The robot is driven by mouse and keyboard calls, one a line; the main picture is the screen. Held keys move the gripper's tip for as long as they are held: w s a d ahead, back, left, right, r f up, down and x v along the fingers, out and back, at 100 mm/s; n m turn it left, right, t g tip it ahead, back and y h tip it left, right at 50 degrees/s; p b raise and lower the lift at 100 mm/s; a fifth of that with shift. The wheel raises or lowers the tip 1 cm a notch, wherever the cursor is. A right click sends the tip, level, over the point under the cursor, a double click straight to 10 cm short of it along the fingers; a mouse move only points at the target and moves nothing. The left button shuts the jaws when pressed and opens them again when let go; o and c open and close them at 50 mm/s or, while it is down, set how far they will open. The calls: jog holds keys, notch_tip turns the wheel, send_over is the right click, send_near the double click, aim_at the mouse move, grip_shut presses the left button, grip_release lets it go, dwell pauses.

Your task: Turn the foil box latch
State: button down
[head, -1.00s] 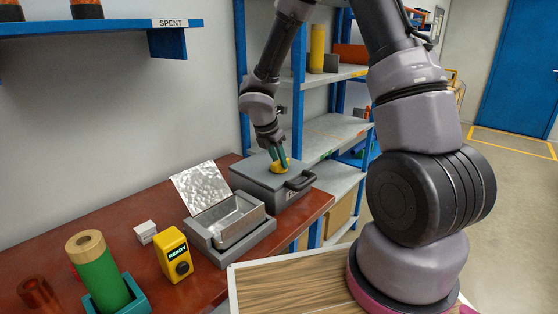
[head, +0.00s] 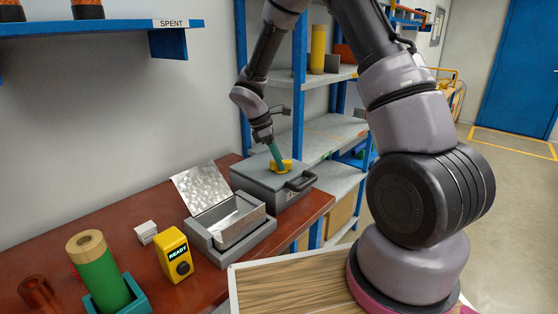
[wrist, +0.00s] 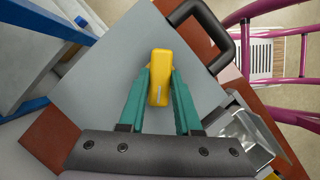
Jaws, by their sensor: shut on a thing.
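The foil box (head: 270,181) is a grey lidded case with a black handle (head: 300,181), at the far right end of the red-brown bench. Its lid is shut. The yellow latch (head: 286,166) sits on top of the lid; in the wrist view the latch (wrist: 160,78) is an upright-looking yellow bar lying between my fingers. My gripper (head: 278,162) comes down on it from above, tilted. In the wrist view my gripper's green fingers (wrist: 160,88) are shut on the latch, one on each side. The fingers hide part of the latch in the head view.
An open metal tin (head: 238,215) in a grey tray stands beside the box. A yellow READY unit (head: 175,255), a small white block (head: 146,232) and a green roll (head: 98,270) are nearer. Blue-framed shelves (head: 335,135) stand behind.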

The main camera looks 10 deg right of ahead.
jog(key=m, duration=0.2)
jog(key=m+g, duration=0.1)
jog(key=m, duration=0.1)
jog(key=shift+w+d+m+g+y, duration=0.1)
jog(key=shift+w+m+g+y, duration=0.05)
jog(key=shift+m+g+y, duration=0.75)
jog(key=shift+m, duration=1.3)
jog(key=c, duration=0.6)
grip_release()
jog(key=v, duration=1)
jog(key=shift+w+r, duration=0.2)
jog(key=shift+r, duration=0.15)
